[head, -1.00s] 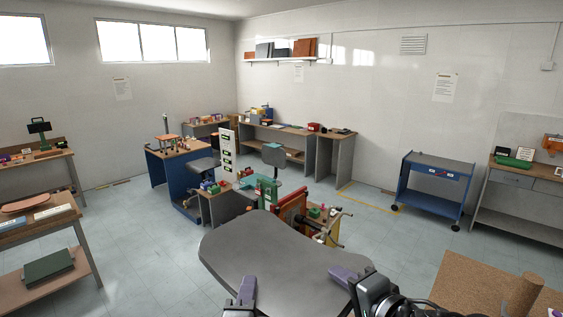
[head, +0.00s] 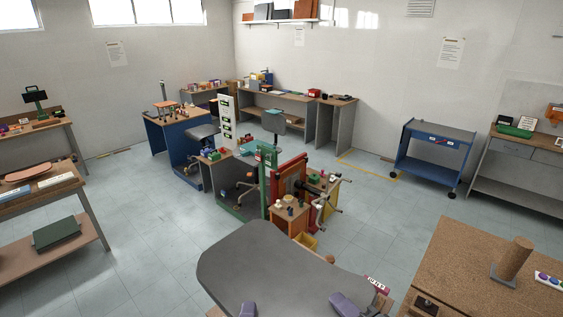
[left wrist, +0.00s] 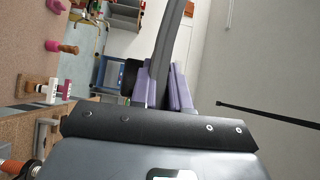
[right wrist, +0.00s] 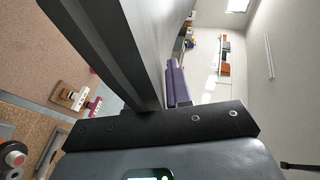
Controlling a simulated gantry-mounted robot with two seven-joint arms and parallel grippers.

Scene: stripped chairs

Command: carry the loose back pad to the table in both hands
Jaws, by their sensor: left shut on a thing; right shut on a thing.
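The loose back pad (head: 270,268) is a broad dark grey panel with rounded corners at the bottom of the head view. In the left wrist view the purple fingers (left wrist: 166,88) are shut on the pad (left wrist: 176,40). In the right wrist view the pad (right wrist: 140,45) rises from the jaws and hides part of the fingers (right wrist: 177,82). A brown speckled table (head: 455,255) stands at lower right, close to the pad's right end.
A wooden post (head: 512,262) and small items stand on the brown table. A red and green workstation (head: 290,190) stands beyond the pad. A blue cart (head: 432,160) is by the back wall. A shelf table (head: 50,205) is at left. Floor between is open.

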